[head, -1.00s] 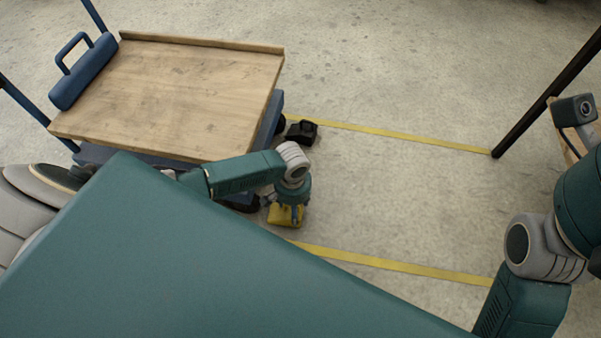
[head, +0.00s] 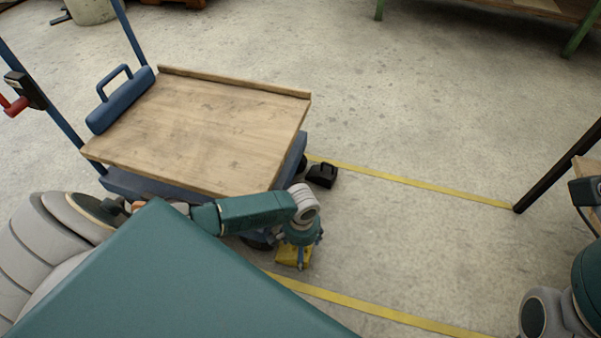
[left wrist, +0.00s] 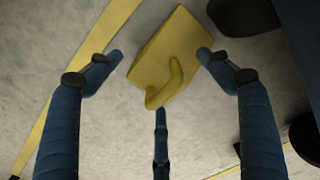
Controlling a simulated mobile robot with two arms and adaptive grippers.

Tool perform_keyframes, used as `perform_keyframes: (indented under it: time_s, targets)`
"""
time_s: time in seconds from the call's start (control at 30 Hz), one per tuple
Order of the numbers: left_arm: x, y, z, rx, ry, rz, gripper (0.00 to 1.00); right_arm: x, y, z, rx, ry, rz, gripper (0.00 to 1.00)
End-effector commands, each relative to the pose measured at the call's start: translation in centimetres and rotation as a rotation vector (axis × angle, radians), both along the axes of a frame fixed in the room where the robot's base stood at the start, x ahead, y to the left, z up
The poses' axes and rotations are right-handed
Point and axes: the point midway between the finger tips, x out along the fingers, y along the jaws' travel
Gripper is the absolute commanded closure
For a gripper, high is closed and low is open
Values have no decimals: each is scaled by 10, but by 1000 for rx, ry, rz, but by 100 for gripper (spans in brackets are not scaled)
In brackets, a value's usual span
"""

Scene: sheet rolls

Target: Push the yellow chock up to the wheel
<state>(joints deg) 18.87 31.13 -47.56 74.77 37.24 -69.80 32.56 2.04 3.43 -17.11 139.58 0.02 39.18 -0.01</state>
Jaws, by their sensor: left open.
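The yellow chock (head: 287,259) lies on the floor beside the near right corner of the blue cart. A dark wheel (head: 258,244) shows under that corner, partly hidden by my arm. In the left wrist view the chock (left wrist: 160,58) has a raised curved handle. A dark rounded part, probably the wheel (left wrist: 245,15), is up and right of it, with a narrow strip of floor between. My left gripper (head: 300,264) is open, pointing down over the chock. Its fingers (left wrist: 160,75) spread around the chock, one on each side and one by the handle. My right gripper is out of view.
The cart carries a wooden deck (head: 210,130). A black chock (head: 322,175) sits by its far wheel. Yellow floor lines (head: 410,182) run to the right, with clear concrete between. A dark post (head: 555,168) stands at right.

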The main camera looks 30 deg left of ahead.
Motion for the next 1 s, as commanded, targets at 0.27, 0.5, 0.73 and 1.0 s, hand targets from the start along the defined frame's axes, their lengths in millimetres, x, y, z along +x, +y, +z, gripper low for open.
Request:
perform_keyframes:
  time_s: [0.27,0.5,0.73,1.0]
  targets:
    - [2,0,40,-2,-6,-1,21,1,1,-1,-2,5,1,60]
    - [1,1,90,2,-2,0,21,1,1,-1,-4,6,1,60]
    - [0,1,115,2,0,2,21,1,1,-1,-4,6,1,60]
    - [-1,2,119,3,2,3,21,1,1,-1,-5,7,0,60]
